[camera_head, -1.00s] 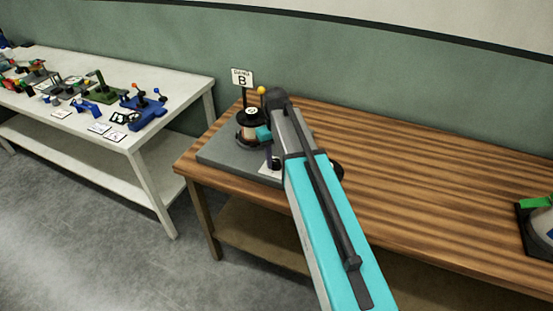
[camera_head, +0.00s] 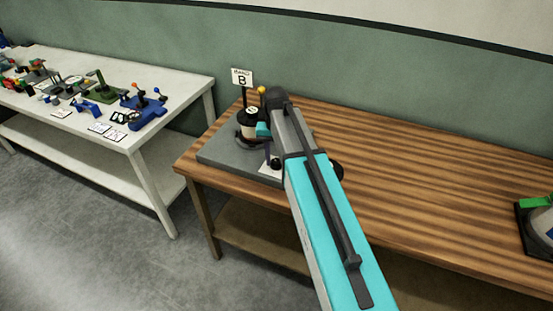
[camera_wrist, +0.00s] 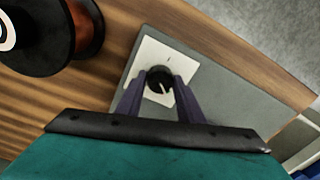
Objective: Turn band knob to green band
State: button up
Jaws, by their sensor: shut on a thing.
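The band knob (camera_wrist: 155,79) is round and black with a white pointer line, on a white plate (camera_wrist: 180,61). In the wrist view the pointer slants toward the lower right. My gripper (camera_wrist: 159,86) has its two purple-grey fingers on either side of the knob, shut on it. In the head view my gripper (camera_head: 270,153) reaches down to the white plate (camera_head: 265,170) at the front of the grey base, and my arm covers part of that area. I cannot make out a green band in either view.
A dark-flanged spool (camera_head: 250,118) stands on the grey base (camera_head: 222,153) behind the knob. The wooden table (camera_head: 430,180) is mostly clear to the right. A white table (camera_head: 180,93) with several small devices is at left.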

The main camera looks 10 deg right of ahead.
aim_at(277, 162)
jog(key=shift+s, duration=0.15)
jog(key=o, duration=1.1)
jog(key=shift+r, duration=0.1)
jog(key=shift+r+p, duration=4.35)
jog(key=shift+r, duration=2.45)
